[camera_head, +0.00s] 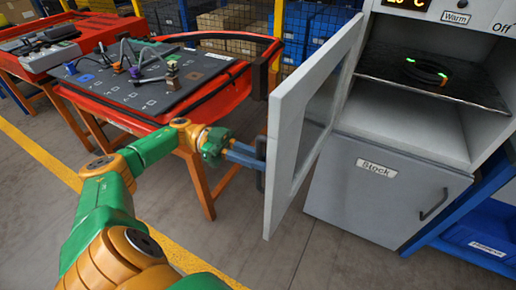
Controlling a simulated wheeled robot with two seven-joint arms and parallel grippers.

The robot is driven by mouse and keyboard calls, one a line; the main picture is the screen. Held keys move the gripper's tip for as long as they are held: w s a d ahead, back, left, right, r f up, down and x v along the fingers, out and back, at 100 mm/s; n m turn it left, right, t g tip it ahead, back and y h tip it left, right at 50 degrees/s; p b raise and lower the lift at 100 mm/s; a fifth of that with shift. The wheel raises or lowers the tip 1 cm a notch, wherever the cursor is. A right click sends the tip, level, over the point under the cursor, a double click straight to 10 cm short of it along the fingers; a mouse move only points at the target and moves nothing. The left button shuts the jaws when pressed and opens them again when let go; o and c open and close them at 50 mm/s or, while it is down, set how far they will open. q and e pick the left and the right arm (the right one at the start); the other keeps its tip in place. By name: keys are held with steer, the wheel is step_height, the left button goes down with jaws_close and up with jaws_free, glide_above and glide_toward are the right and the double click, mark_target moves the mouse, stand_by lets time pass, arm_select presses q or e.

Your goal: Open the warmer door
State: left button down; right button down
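The warmer door (285,152) is a light grey frame with a window. It stands swung wide open, out to the left of the warmer (465,125). The warmer's inside shows, with a dark shelf (433,78) bearing a black coiled ring with green marks (425,72). A dark door handle (261,148) is on the door's outer face. My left gripper (254,158) has its blue fingers at this handle, close together, and looks shut on it; the fingertips are partly hidden. My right gripper is not in view.
A closed cabinet labelled "Stock" (375,190) is below the warmer. A red table with a dark board and cables (145,80) stands at left, behind my arm. Blue bins (480,235) are at lower right. The floor before the cabinet is clear.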

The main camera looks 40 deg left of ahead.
arm_select(q)
steer(key=shift+a+f, duration=0.1)
steer(key=shift+a, duration=0.35)
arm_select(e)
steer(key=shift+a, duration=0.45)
arm_select(q)
steer(key=c, duration=0.8)
jaws_free()
steer(key=shift+c, duration=0.2)
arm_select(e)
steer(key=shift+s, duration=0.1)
arm_select(q)
steer(key=b+v, duration=0.5)
steer(key=v, duration=0.2)
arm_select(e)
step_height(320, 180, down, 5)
arm_select(q)
steer(key=shift+s, duration=0.1)
